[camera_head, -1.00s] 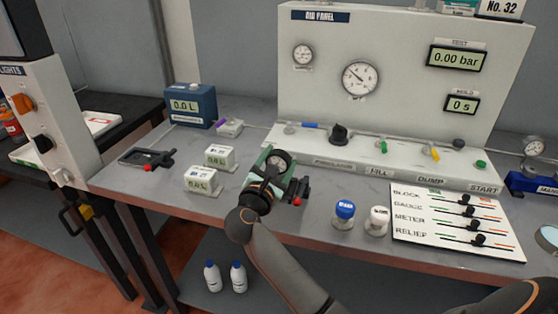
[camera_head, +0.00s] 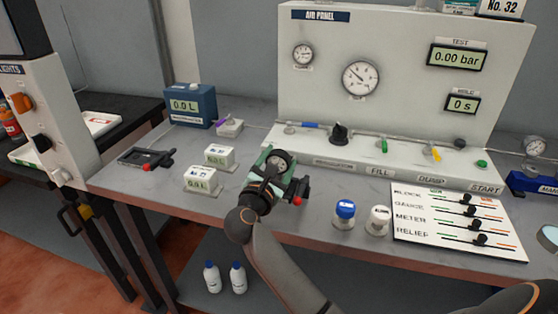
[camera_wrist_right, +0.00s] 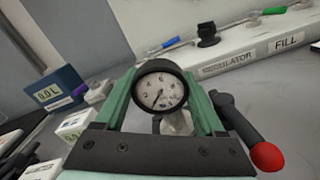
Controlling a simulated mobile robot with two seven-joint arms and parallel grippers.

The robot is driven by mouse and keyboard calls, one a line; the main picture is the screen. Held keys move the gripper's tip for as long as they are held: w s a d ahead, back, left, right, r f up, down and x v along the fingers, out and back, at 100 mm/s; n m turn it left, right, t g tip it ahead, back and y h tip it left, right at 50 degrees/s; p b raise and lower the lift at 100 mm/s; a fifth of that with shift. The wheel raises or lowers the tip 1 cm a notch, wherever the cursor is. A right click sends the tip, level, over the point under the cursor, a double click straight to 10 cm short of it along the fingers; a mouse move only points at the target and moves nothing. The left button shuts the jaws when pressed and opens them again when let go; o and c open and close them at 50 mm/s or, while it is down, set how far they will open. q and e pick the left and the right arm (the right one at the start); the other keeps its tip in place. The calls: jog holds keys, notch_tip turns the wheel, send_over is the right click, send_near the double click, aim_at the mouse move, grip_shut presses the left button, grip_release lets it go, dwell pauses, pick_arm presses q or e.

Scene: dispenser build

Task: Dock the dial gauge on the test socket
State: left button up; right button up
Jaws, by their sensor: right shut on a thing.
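The dial gauge (camera_head: 278,160) is a small round gauge with a white face and black rim. In the right wrist view the gauge (camera_wrist_right: 160,91) stands between the green fingers of my right gripper (camera_wrist_right: 165,105), which is shut on it. A pale metal piece shows below its rim. My right gripper (camera_head: 268,174) is low over the front middle of the bench. A dark fixture with a red-ended lever (camera_head: 299,191) is right beside it; the lever (camera_wrist_right: 248,140) also shows in the wrist view. The test socket is not clearly seen, and I cannot tell whether the gauge touches it. My left gripper is out of view.
Two white meter boxes (camera_head: 202,179) stand left of the gripper. Another lever fixture (camera_head: 147,160) and a blue meter (camera_head: 192,105) are farther left. Two capped jars (camera_head: 344,214) and a slider board (camera_head: 457,222) are right. The air panel (camera_head: 400,70) stands behind.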

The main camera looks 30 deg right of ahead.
jog(key=shift+f+b, duration=0.4)
jog(key=shift+f, duration=0.1)
jog(key=o, duration=1.3)
jog(key=shift+a+f, duration=0.1)
jog(key=shift+a, duration=0.05)
